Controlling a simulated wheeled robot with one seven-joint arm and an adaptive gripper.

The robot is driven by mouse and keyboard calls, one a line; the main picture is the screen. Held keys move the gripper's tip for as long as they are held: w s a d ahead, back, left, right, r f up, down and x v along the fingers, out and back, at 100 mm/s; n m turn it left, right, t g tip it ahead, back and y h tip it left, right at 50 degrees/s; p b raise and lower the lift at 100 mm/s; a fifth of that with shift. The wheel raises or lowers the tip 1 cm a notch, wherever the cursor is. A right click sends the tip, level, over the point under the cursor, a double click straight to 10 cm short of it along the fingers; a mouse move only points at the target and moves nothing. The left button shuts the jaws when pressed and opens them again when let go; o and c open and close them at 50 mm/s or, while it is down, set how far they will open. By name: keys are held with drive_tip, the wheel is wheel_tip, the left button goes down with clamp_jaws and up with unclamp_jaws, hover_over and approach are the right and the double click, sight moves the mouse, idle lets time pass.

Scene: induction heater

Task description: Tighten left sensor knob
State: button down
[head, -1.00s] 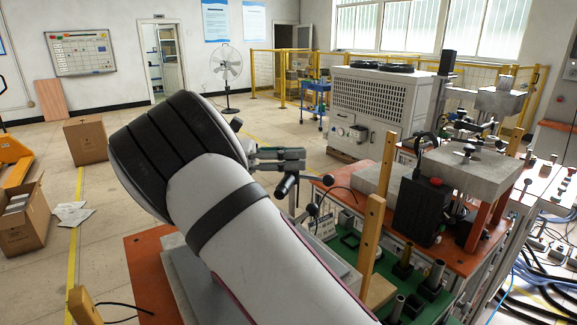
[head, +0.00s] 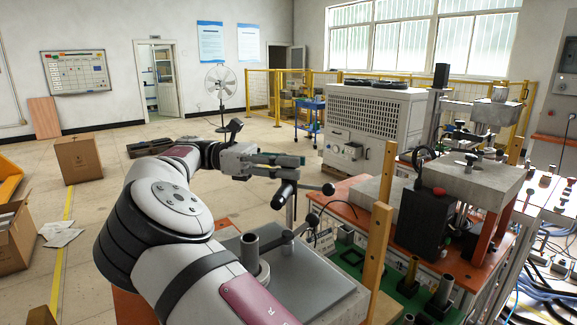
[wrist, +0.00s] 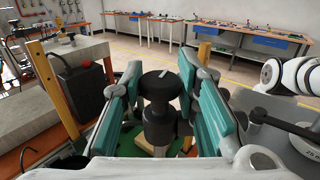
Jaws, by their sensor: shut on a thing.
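A black knob (wrist: 161,86) with a rounded top and a narrower stem stands in the middle of the wrist view. My gripper (wrist: 165,90) has one teal-padded finger on each side of it and is shut on it. In the head view my gripper (head: 290,160) reaches to the right from the arm's end. The contact between pads and knob is not clear in either view. I cannot tell the knob's turn angle.
A wooden post (head: 380,240) stands right of my arm. A black box with a red button (head: 424,215) sits on the orange-topped bench beyond it. A grey plate (head: 310,285) with a metal tube lies below the gripper. The floor at left is mostly open, with cardboard boxes (head: 78,158).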

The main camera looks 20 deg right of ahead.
idle(0.3)
drive_tip(key=c, duration=1.2)
unclamp_jaws()
drive_tip(key=shift+c, duration=0.2)
wheel_tip(320, 180, up, 10)
drive_tip(key=shift+f, duration=0.1)
